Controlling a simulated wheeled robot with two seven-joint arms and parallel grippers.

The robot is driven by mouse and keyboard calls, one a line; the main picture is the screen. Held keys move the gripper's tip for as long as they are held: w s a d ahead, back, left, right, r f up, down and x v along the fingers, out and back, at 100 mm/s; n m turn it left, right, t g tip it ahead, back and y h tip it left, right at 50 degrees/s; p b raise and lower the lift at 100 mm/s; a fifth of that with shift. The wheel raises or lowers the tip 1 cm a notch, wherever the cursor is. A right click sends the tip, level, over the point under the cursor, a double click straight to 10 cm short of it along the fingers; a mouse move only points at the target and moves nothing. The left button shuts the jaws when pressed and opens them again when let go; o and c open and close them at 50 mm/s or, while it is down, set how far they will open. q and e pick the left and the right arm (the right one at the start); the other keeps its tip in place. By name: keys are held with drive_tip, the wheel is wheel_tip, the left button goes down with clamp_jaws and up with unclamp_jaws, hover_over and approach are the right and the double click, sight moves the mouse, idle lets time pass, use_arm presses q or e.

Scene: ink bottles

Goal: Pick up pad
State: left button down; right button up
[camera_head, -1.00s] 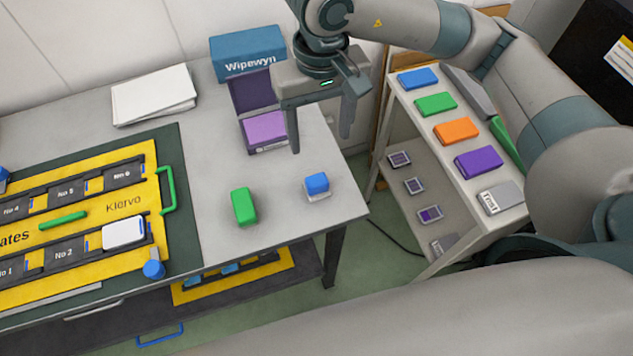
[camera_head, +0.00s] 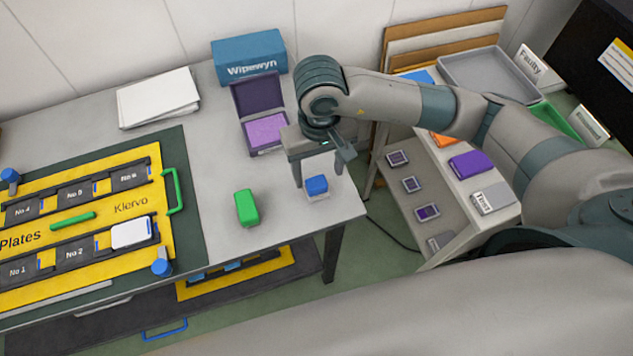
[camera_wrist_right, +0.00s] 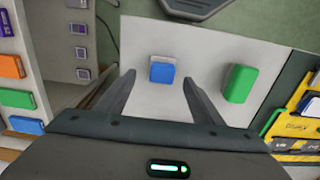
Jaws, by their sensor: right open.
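A small blue block on a white base (camera_head: 317,185) stands near the table's front right corner. It also shows in the right wrist view (camera_wrist_right: 162,71), between the fingertips as seen from above. A purple pad (camera_head: 266,130) lies in an open dark purple box behind it. A green block (camera_head: 246,208) stands to the left of the blue one. I cannot tell from the frames which of these the task calls the pad. My right gripper (camera_head: 316,173) is open, pointing down over the blue block, with nothing held. My left gripper is out of view.
A yellow plate board (camera_head: 118,206) covers the table's left part. A shelf cart (camera_head: 465,215) with coloured blocks and a grey tray (camera_head: 487,73) stands at the right, beyond a gap.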

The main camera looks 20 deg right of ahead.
sight(317, 182)
drive_tip(key=shift+f, duration=0.2)
drive_tip(key=shift+a+f+p, duration=0.1)
drive_tip(key=shift+f+p, duration=0.45)
drive_tip(key=shift+p, duration=0.15)
wheel_tip(317, 182, down, 3)
drive_tip(key=shift+a+r+p, duration=0.1)
drive_tip(key=shift+p, duration=0.65)
drive_tip(key=shift+w+f, duration=0.1)
drive_tip(key=shift+f, duration=0.55)
drive_tip(key=shift+c, duration=0.6)
drive_tip(key=c, duration=1)
